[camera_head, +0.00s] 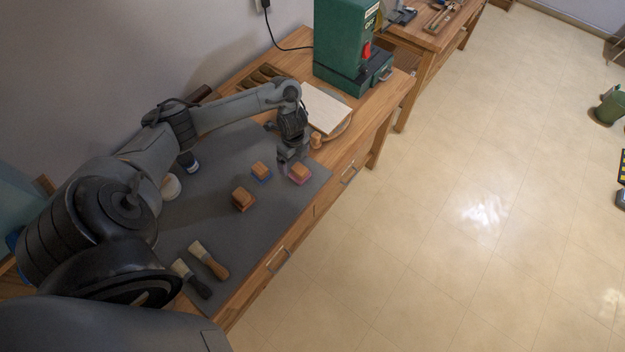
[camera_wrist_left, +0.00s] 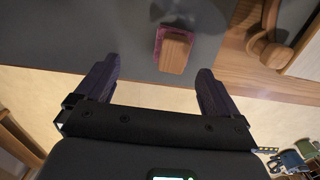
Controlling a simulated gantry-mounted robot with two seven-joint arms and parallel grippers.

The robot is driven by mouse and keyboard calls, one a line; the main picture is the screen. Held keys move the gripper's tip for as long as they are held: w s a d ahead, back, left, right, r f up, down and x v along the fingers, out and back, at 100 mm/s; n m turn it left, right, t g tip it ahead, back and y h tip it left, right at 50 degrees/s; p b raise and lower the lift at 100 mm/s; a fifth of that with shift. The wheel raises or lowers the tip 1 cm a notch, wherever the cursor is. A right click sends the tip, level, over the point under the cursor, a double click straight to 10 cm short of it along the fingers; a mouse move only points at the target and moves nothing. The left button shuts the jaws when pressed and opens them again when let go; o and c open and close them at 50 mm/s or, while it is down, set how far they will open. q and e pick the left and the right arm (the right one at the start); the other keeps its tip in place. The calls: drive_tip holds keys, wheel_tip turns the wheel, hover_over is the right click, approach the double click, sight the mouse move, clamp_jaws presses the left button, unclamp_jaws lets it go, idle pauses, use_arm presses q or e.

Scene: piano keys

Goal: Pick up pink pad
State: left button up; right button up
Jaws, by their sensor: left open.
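The pink pad (camera_head: 298,180) is a thin pink edge under a small wooden block on the grey mat, near the front edge of the bench. In the left wrist view the pink pad (camera_wrist_left: 157,40) shows along the sides of its wooden block, beyond the fingertips and roughly between them. My left gripper (camera_head: 287,163) is just above and beside it in the head view. In the left wrist view the left gripper (camera_wrist_left: 153,80) has its two fingers wide apart with nothing between them. The right gripper is not seen.
A blue-edged wooden block (camera_head: 261,171) and another wooden block (camera_head: 243,199) sit to the left on the grey mat (camera_head: 225,240). Two brushes (camera_head: 208,260) lie nearer. A wooden board (camera_head: 325,108) and green machine (camera_head: 345,50) stand farther back. The bench's front edge is close by.

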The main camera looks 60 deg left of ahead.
sight(299, 168)
use_arm(q)
drive_tip(key=shift+w+a+r, duration=0.2)
drive_tip(key=shift+w+a, duration=0.25)
drive_tip(key=shift+w, duration=0.2)
drive_tip(key=shift+w+f+t+b, duration=0.25)
drive_tip(key=shift+t+b, duration=0.05)
drive_tip(key=shift+b, duration=0.05)
drive_tip(key=f, duration=0.4)
drive_tip(key=shift+w+d+f+b, duration=0.1)
drive_tip(key=shift+d+f+b, duration=0.1)
drive_tip(key=shift+b, duration=0.2)
drive_tip(key=f, duration=0.4)
drive_tip(key=shift+d+f, duration=0.1)
drive_tip(key=shift+d, duration=0.2)
drive_tip(key=shift+a+f+b, duration=0.1)
drive_tip(key=shift+f+b, duration=0.2)
drive_tip(key=shift+f, duration=0.2)
drive_tip(key=c, duration=1.1)
drive_tip(key=shift+c, duration=0.2)
